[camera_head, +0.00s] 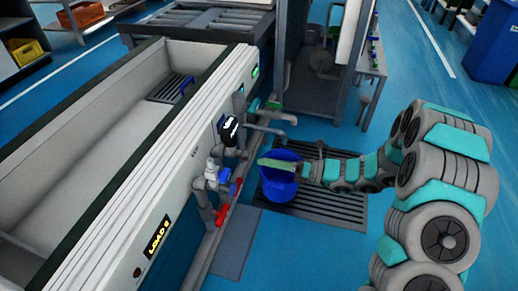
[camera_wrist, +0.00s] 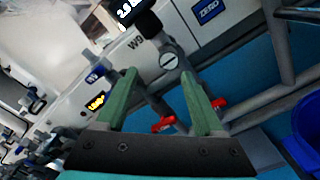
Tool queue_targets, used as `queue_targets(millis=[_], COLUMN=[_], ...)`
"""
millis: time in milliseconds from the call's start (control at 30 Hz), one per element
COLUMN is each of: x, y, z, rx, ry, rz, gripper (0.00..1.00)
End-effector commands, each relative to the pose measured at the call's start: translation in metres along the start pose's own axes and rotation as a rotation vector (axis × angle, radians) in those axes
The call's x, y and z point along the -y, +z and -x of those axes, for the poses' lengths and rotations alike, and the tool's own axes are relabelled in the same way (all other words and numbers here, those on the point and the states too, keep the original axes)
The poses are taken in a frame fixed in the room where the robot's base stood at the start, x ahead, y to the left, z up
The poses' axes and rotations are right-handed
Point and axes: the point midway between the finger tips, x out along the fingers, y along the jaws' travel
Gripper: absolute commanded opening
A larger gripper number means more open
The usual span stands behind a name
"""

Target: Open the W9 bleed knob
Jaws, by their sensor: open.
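The W9 label (camera_wrist: 136,42) shows on the pale panel in the wrist view. Beside it, a round grey fitting with a slot across its face (camera_wrist: 170,62) sits on a grey pipe; it looks like the bleed knob, but no label on it is readable. My gripper (camera_wrist: 158,77) is open, its two green fingers spread and empty. In the picture, the fitting lies between and just beyond the fingertips, with no visible contact. In the head view my gripper (camera_head: 266,163) is over the blue bucket (camera_head: 279,185), right of the pipework. The knob is too small to pick out there.
Red handles (camera_wrist: 163,125) (camera_wrist: 220,103) sit on the pipes below the fitting. A black digital gauge (camera_head: 228,129) stands above the pipework. The long trough (camera_head: 110,125) lies left. A floor grating (camera_head: 325,204) lies under the bucket. Blue floor is open at right.

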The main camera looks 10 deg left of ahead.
Motion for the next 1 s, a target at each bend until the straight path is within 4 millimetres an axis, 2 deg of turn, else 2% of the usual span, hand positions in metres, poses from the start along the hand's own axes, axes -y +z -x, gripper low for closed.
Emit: queue_targets(millis=[100, 233, 633, 800, 1000], x=[0.009, 0.01, 0.01, 0.01, 0.01], y=[0.0, 0.0, 0.001, 0.002, 0.002], z=[0.0, -0.01, -0.067, -0.076, -0.077], rx=[0.023, 0.024, 0.021, 0.022, 0.024], ry=[-0.01, -0.011, -0.01, -0.011, -0.012], rz=[-0.032, -0.036, -0.033, -0.033, -0.033], gripper=[0.7, 0.7, 0.7, 0.7, 0.7])
